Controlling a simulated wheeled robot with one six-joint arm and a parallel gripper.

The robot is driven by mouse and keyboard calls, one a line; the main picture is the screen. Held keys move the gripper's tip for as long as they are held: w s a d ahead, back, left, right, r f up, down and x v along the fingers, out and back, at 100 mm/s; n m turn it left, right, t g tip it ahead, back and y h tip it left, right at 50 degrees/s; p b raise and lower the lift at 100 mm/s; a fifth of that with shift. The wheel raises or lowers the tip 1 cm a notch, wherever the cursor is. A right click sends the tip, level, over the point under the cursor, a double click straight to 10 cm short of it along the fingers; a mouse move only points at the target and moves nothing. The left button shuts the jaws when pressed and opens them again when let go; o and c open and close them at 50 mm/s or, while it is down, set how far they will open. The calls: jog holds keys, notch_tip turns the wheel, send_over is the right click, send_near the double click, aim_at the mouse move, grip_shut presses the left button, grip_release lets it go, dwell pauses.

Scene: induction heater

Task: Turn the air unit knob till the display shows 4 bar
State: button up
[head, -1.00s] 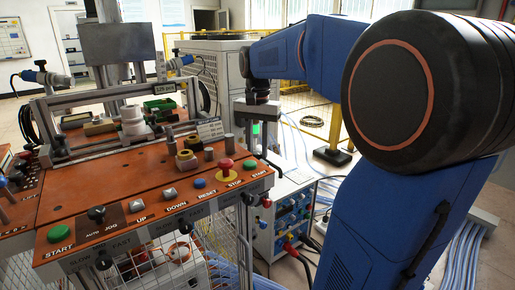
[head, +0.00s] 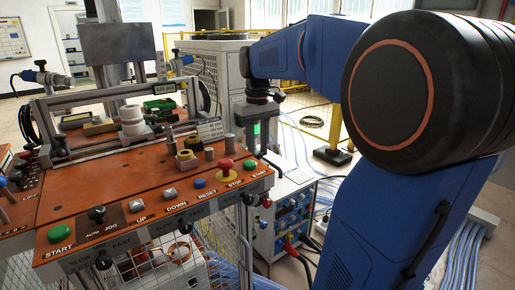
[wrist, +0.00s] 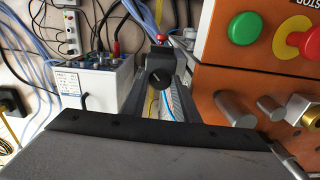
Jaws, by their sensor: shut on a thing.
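In the wrist view, a round black knob (wrist: 158,73) with a pale line across its face sits between the two grey fingers of my gripper (wrist: 160,83). The fingers are shut on its sides. In the head view, my gripper (head: 252,140) points down just past the right edge of the orange control panel (head: 110,187); the panel's edge hides its tips and the knob. I cannot make out a display reading in bar in either view.
A white power unit (head: 285,222) with cables stands on the floor to the right. Blue hoses run across the floor.

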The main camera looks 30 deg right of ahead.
aim_at(258, 153)
jog(key=shift+n, duration=1.6)
jog(key=o, duration=1.1)
jog(key=shift+c, duration=0.2)
jog(key=shift+r, duration=0.1)
notch_tip(258, 153, up, 17)
jog(key=shift+r, duration=0.15)
jog(key=shift+s, duration=0.1)
